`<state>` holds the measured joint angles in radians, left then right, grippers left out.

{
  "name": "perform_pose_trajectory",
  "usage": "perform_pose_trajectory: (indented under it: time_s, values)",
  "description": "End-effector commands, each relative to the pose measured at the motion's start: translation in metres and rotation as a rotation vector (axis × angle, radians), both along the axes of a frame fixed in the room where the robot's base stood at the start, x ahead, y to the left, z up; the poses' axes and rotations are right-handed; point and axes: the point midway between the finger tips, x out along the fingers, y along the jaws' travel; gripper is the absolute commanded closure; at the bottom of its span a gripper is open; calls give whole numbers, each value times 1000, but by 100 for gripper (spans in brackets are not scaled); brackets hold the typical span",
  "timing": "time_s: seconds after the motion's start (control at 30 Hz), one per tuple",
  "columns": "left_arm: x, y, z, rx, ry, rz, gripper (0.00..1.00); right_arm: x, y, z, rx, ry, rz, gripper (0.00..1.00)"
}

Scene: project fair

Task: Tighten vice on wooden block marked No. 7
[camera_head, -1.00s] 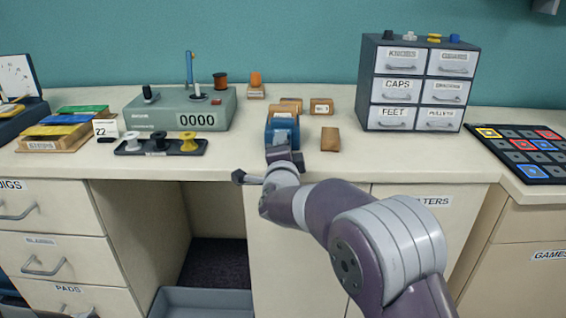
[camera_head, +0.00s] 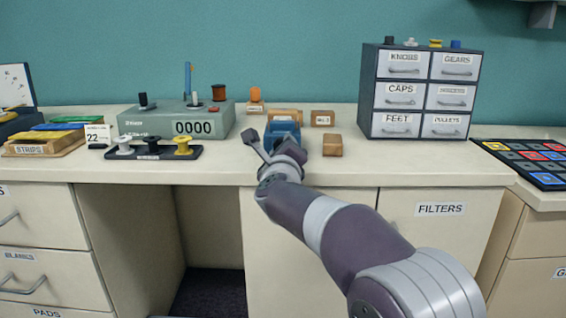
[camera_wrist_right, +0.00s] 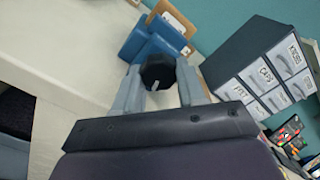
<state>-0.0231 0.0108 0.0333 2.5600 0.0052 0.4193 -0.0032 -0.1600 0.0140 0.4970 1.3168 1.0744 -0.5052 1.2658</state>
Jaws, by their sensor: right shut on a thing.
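The blue vice (camera_head: 284,131) stands near the front edge of the counter and also shows in the wrist view (camera_wrist_right: 137,38). A wooden block (camera_head: 284,114) shows at the far side of the vice, partly hidden; no number can be read on it. In the wrist view, the dark round handle (camera_wrist_right: 157,70) at the vice's near end is between the fingers of my right gripper (camera_wrist_right: 158,88). The gripper is shut on this handle, with a finger on each side. In the head view my wrist covers the handle. My left gripper is out of view.
Loose wooden blocks lie right of the vice (camera_head: 332,145) and behind it (camera_head: 322,118). A green counter box (camera_head: 150,123) reading 0000 and a black spool tray (camera_head: 153,153) stand left. A drawer cabinet (camera_head: 368,95) stands right. Bare counter (camera_head: 420,165) lies in front.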

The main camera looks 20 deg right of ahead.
Motion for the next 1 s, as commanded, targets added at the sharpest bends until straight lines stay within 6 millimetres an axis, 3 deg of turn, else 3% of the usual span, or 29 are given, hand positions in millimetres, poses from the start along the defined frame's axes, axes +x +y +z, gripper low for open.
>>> perform_pose_trajectory:
  time_s: [0.2, 1.0]
  values:
    - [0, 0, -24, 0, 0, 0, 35, 0, 1, -6, 196, -55, 0, 90]
    - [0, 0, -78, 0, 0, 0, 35, 1, 3, -6, 926, -264, 1, 90]
